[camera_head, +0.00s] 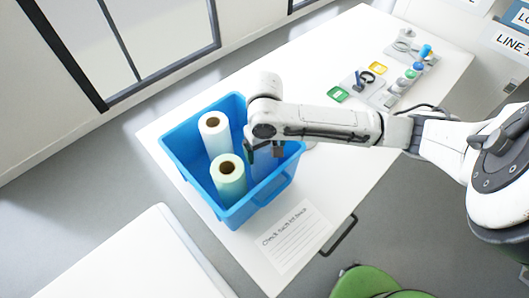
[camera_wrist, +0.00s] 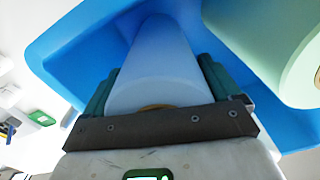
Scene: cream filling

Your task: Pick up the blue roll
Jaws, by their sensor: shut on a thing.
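The blue roll (camera_wrist: 157,62) stands between my gripper's two teal fingers (camera_wrist: 160,68) in the wrist view, looking pale blue, with its brown core end near the palm. My gripper (camera_head: 264,150) is shut on it, reaching down into the right part of the blue bin (camera_head: 182,172) in the head view. There the roll (camera_head: 262,166) is partly hidden by the gripper and blends with the bin. Whether its base touches the bin floor cannot be told.
A white roll (camera_head: 214,136) and a pale green roll (camera_head: 229,180) stand upright in the same bin, left of my gripper. A paper note (camera_head: 294,238) lies on the white table in front. Small bottles and coloured items (camera_head: 402,85) are at the table's far right.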

